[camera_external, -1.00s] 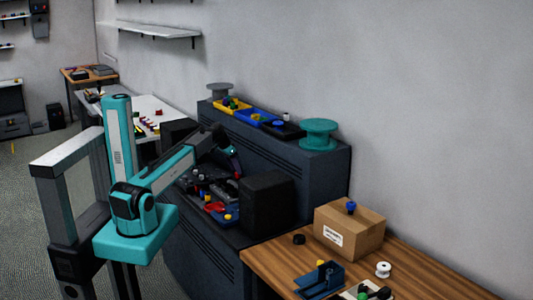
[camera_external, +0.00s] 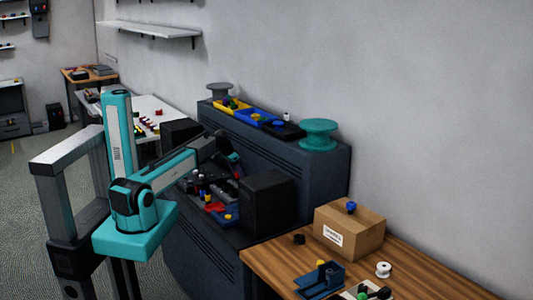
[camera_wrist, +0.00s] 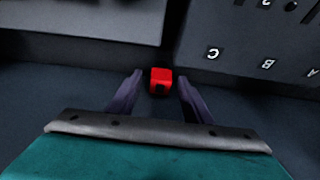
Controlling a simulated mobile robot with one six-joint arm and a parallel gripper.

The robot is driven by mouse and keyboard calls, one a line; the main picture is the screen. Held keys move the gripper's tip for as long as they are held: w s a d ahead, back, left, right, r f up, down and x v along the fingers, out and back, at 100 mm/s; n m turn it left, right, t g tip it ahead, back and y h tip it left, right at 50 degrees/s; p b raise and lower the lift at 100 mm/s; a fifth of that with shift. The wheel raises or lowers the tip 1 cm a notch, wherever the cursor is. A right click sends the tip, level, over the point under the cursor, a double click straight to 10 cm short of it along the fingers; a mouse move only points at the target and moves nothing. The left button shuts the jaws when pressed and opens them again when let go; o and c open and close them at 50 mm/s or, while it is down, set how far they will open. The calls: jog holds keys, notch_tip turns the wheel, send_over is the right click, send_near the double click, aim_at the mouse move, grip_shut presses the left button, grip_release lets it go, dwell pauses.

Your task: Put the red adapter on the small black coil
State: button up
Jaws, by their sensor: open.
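The red adapter (camera_wrist: 160,80) is a small red block with a dark opening on its near face, on a dark surface in the wrist view. My gripper (camera_wrist: 160,88) is open, with one finger on each side of the adapter and visible gaps between. In the external view my gripper (camera_external: 231,160) is low over the dark cabinet's shelf, and a small red spot (camera_external: 237,176) shows just below it. A small black round piece (camera_external: 299,239) on the wooden table may be the small black coil; it is too small to tell.
A dark panel with letters (camera_wrist: 265,50) stands close on the right in the wrist view. A black box (camera_external: 266,203) stands on the shelf near my arm. A cardboard box (camera_external: 350,230) and a white spool (camera_external: 383,269) are on the wooden table (camera_external: 268,258).

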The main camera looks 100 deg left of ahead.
grip_shut()
jog(key=shift+s+r, duration=0.1)
jog(key=shift+r, duration=0.05)
dwell(0.4)
jog(key=shift+d+r+b, duration=0.1)
jog(key=shift+b, duration=0.35)
notch_tip(320, 180, up, 7)
jog(key=shift+f+b, duration=0.2)
jog(key=shift+b, duration=0.75)
jog(key=s+d+b, duration=0.3)
jog(key=s+d, duration=1.1)
jog(key=shift+b, duration=0.4)
